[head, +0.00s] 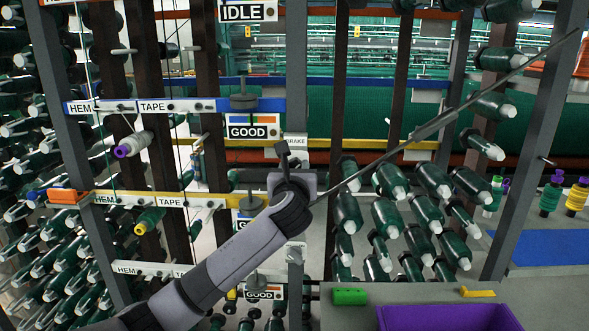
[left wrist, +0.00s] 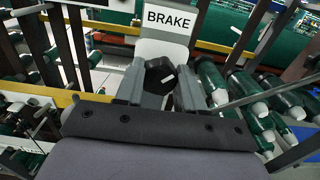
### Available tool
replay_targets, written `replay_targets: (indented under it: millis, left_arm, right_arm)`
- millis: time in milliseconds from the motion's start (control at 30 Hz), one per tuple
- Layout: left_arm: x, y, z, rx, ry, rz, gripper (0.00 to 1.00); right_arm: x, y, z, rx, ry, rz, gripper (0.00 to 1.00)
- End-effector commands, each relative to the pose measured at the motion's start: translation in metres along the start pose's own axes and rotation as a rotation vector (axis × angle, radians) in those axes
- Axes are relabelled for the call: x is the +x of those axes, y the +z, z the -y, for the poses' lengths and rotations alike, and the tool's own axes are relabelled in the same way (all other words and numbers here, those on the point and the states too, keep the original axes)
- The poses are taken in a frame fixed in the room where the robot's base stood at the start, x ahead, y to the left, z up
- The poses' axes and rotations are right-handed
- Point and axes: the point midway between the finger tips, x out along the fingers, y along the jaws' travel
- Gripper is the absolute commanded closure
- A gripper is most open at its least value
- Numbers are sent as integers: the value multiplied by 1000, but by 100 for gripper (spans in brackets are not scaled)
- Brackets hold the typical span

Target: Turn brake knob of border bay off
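A white plate marked BRAKE (left wrist: 168,20) stands upright at the top of the left wrist view, with a black faceted knob (left wrist: 160,74) in front of it. The knob has a small white mark. My left gripper (left wrist: 160,88) has one finger on each side of the knob; I cannot tell whether they touch it. In the head view my left gripper (head: 289,175) is at the frame's middle, just below the partly covered BRAKE plate (head: 296,141). The arm hides much of the knob area there. I see no label reading BORDER. My right gripper is not in view.
Spools on racks crowd the left and the centre right (head: 390,220). A blue rail (head: 190,105) and a yellow rail (head: 170,199) carry HEM and TAPE labels. A thin grey bar slants to the upper right. A purple bin (head: 450,318) stands at the lower right.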

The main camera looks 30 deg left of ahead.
Motion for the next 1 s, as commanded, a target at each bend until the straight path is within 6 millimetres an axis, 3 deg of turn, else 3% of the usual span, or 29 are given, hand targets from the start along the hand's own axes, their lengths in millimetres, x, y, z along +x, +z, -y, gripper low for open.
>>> replay_targets:
  millis: [33, 67, 467, 1000]
  left_arm:
    - [0, 0, 0, 0, 1, 0, 84]
    - [0, 0, 0, 0, 1, 0, 92]
    - [0, 0, 0, -59, 1, -1, 92]
    - [0, -1, -2, -500, 1, -1, 91]
  right_arm:
    - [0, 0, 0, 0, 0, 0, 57]
    - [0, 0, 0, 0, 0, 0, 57]
    - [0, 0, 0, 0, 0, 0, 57]
    - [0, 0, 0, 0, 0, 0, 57]
